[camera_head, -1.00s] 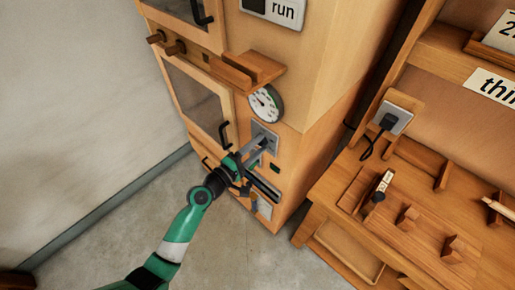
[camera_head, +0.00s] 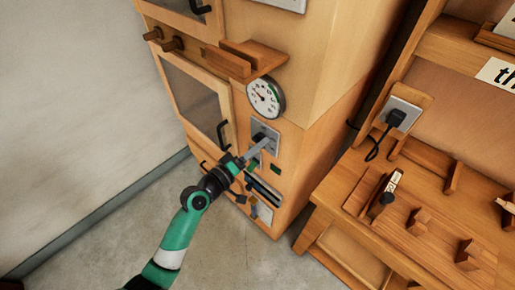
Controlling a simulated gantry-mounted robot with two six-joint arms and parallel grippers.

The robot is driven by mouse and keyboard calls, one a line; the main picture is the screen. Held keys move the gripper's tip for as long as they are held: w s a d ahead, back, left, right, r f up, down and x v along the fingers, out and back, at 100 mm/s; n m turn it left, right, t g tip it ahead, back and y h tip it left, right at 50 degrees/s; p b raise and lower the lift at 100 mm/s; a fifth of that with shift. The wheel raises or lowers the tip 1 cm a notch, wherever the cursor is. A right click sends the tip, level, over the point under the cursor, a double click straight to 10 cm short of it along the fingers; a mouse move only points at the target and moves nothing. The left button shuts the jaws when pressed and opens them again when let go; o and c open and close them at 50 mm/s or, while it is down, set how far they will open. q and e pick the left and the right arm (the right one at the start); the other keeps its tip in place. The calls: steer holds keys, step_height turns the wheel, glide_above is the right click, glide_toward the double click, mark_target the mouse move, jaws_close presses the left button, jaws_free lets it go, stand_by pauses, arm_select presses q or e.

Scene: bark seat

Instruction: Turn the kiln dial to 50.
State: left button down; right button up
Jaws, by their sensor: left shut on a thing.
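The kiln (camera_head: 322,60) is a tall wooden cabinet at the upper middle. A round white gauge (camera_head: 266,98) with a dark rim is on its front; its numbers and needle are too small to read surely. Below the gauge is a grey square plate (camera_head: 270,131), where the kiln dial appears to be, mostly hidden by my fingers. My left gripper (camera_head: 258,144) reaches up from the lower left, its grey fingers at this plate and shut on the dial. My right gripper is out of view.
A wooden ledge (camera_head: 243,60) juts out above the gauge. A black door handle (camera_head: 222,134) is left of the plate. At right, a wooden bench (camera_head: 380,229) holds pegs, a small tool and a plugged black cord (camera_head: 396,118). The floor at lower left is clear.

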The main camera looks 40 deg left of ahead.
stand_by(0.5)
arm_select(q)
steer(key=shift+c, duration=1.4)
jaws_free()
steer(key=s, duration=1.1)
steer(key=shift+s+p, duration=0.35)
steer(key=shift+p, duration=0.1)
steer(key=shift+w+d, duration=0.1)
steer(key=shift+d, duration=0.05)
